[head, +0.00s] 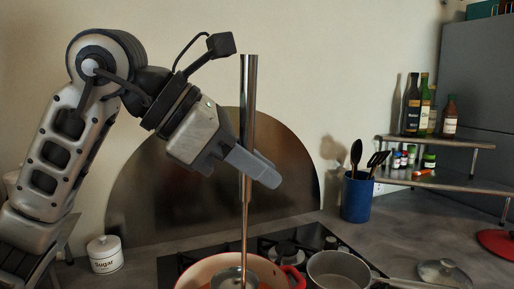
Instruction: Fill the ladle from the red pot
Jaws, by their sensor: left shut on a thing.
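The red pot (196,272) stands on the stove at the bottom of the head view, cut off by the lower edge. Its pale inside and a red handle on the right show. The ladle (248,110) is a long metal one, held nearly upright with its bowl down inside the pot. My left gripper (256,165) is shut on the ladle's handle, well above the pot. The ladle's bowl shows only in part at the bottom edge, and I cannot tell what it holds. My right gripper is not in view.
A grey saucepan (337,268) stands right of the pot, its handle pointing right. A metal lid (442,272) and a red lid (498,243) lie farther right. A blue utensil holder (356,198), a bottle shelf (440,143) and a sugar jar (105,255) stand around the stove.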

